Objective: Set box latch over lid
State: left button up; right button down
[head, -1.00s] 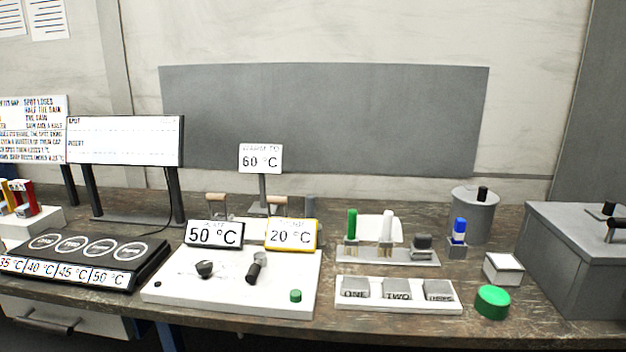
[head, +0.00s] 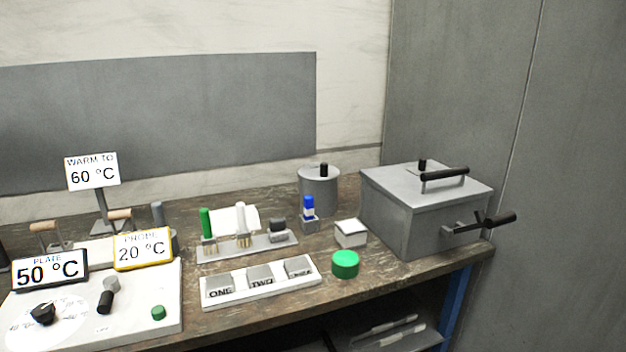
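The grey metal box (head: 405,215) stands at the right end of the bench in the head view. Its flat lid (head: 398,182) lies on top, looks shut, and carries a dark bar handle (head: 445,174) and a small black knob. The latch (head: 485,223), a dark-gripped lever on a grey bracket, sticks out from the right part of the box's front face, below the lid. It lies roughly level and points right, apart from the lid. Neither of my grippers shows in the view.
A grey canister (head: 319,190), a small white-topped block (head: 350,234) and a green round button (head: 345,264) stand left of the box. A rack with pens (head: 250,246) and a tray of labelled blocks (head: 262,288) lie further left. A wall is close on the right.

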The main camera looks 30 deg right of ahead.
aim_at(496, 221)
jog(key=z, duration=1.85)
